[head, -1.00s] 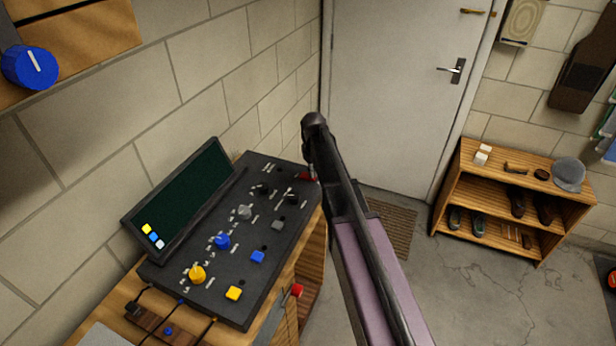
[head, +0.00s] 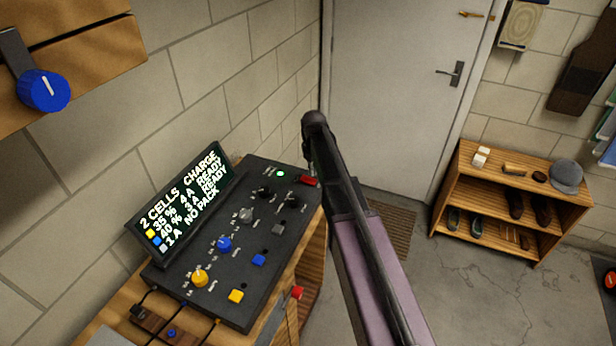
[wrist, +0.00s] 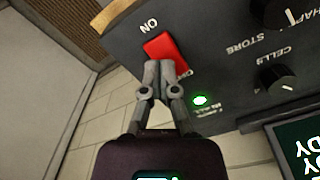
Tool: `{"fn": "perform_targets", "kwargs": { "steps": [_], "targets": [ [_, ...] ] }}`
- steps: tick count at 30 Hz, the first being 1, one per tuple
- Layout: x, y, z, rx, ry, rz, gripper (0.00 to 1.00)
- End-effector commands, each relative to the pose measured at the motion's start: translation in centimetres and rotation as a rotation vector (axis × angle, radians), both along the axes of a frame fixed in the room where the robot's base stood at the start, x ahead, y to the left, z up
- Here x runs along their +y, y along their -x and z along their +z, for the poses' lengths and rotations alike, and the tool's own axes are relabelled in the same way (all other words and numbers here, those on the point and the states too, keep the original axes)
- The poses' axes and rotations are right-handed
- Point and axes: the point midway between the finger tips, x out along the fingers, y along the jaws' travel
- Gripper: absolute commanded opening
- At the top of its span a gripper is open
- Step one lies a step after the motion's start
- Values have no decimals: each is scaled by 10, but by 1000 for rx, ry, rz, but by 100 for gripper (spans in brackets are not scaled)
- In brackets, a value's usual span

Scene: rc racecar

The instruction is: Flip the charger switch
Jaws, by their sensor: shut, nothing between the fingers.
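The charger (head: 262,216) is a dark box with knobs and buttons on a wooden bench. Its red switch (head: 308,181) sits at the far right corner of the panel. In the wrist view the red switch (wrist: 165,52) is between the printed "ON" and another label, with a lit green light (wrist: 200,100) close by. My gripper (wrist: 166,66) is shut and empty, its tips at the lower edge of the switch, seeming to touch it. In the head view my arm hides the fingertips. The charger display (head: 182,203) is lit and reads "2 cells charge" with several lines below.
Blue (head: 225,243) and yellow (head: 199,278) knobs stand on the panel. A block wall is behind the charger. A wooden shelf (head: 468,149) with shoes and a cap stands right, beside a grey door (head: 391,90). The floor between is clear.

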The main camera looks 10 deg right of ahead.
Motion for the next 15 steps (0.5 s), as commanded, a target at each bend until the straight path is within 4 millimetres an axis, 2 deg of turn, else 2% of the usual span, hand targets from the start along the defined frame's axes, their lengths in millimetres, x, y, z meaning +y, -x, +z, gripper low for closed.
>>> {"fn": "perform_targets", "kwargs": {
  "steps": [15],
  "targets": [
    [0,0,32,0,0,0,0]
  ]
}}
